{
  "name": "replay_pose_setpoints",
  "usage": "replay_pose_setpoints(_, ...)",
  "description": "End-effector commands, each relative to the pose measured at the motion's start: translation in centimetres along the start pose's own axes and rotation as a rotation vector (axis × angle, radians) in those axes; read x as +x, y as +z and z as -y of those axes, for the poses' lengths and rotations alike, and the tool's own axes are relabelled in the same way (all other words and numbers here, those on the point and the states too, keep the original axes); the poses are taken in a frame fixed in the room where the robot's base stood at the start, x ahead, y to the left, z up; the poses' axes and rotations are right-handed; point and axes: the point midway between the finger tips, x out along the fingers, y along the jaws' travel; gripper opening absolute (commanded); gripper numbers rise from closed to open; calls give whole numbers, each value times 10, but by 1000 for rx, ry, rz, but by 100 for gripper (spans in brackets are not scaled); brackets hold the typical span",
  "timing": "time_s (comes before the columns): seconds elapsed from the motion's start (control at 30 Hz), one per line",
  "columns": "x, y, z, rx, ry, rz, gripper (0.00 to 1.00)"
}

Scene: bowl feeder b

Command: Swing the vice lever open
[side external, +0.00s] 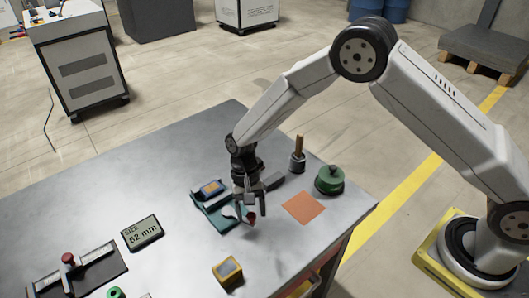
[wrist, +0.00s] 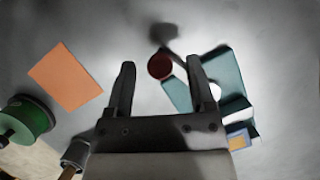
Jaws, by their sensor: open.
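The teal vice (side external: 205,208) sits on the grey table, partly hidden behind my gripper in the side view. It also shows in the wrist view (wrist: 224,72), to the right of the fingers. Its lever ends in a dark red knob (side external: 252,217). The knob (wrist: 160,65) appears between my fingertips in the wrist view; I cannot tell if a finger touches it. A blue and yellow part (side external: 211,188) shows at the vice. My gripper (side external: 250,209) points down over the lever end, open, with nothing clamped; it also shows in the wrist view (wrist: 160,68).
An orange square (side external: 303,207) lies right of the gripper. A green spool (side external: 329,181) and a wooden-handled tool in a grey holder (side external: 298,158) stand behind it. A yellow block (side external: 227,272) is in front.

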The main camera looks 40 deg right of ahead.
Motion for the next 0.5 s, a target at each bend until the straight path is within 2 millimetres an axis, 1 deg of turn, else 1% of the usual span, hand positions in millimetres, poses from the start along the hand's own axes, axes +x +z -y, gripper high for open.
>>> replay_pose_setpoints(0.27, 1, 0, 0, 0, 0, 0, 70)
replay_pose_setpoints(0.3, 1, 0, 0, 0, 0, 0, 57)
replay_pose_setpoints(0.37, 1, 0, 0, 0, 0, 0, 38)
replay_pose_setpoints(0.4, 1, 0, 0, 0, 0, 0, 25)
replay_pose_setpoints(0.47, 1, 0, 0, 0, 0, 0, 6)
replay_pose_setpoints(0.5, 1, 0, 0, 0, 0, 0, 0)
